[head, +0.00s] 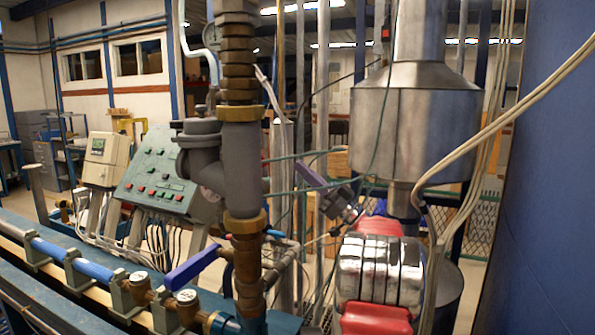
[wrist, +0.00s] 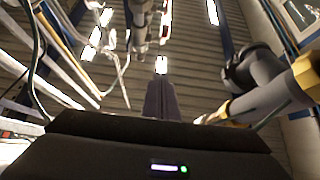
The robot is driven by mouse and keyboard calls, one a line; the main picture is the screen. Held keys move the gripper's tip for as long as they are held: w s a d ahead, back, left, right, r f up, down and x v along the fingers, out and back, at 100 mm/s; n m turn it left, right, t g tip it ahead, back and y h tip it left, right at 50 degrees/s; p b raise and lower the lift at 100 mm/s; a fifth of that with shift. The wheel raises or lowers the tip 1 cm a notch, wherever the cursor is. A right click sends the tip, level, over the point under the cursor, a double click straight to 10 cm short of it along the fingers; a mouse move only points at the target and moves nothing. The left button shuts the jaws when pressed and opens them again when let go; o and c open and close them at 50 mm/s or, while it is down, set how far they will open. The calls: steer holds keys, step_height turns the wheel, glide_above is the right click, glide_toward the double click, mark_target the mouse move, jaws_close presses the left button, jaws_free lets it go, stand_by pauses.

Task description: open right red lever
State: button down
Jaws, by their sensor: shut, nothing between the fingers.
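My gripper (head: 300,165) is raised beside the vertical pipe, to its right in the head view. Its purple-grey fingers are together, with nothing between them. In the wrist view the shut fingers (wrist: 161,82) point up toward the ceiling. No red lever can be clearly made out in either view. A blue lever (head: 190,269) sticks out to the left of the lower part of the vertical pipe (head: 241,165). My gripper is apart from this lever, higher and to the right.
A green control panel (head: 157,176) and a beige meter box (head: 105,158) stand at the left. A large metal cylinder (head: 415,125) is at the right, with loose pale cables (head: 490,130) nearby. A blue wall (head: 540,210) closes the right side.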

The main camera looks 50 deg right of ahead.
steer(key=w+a+r, duration=0.2)
steer(key=w, duration=0.7)
steer(key=shift+w+a+r, duration=0.25)
steer(key=shift+a+r, duration=0.15)
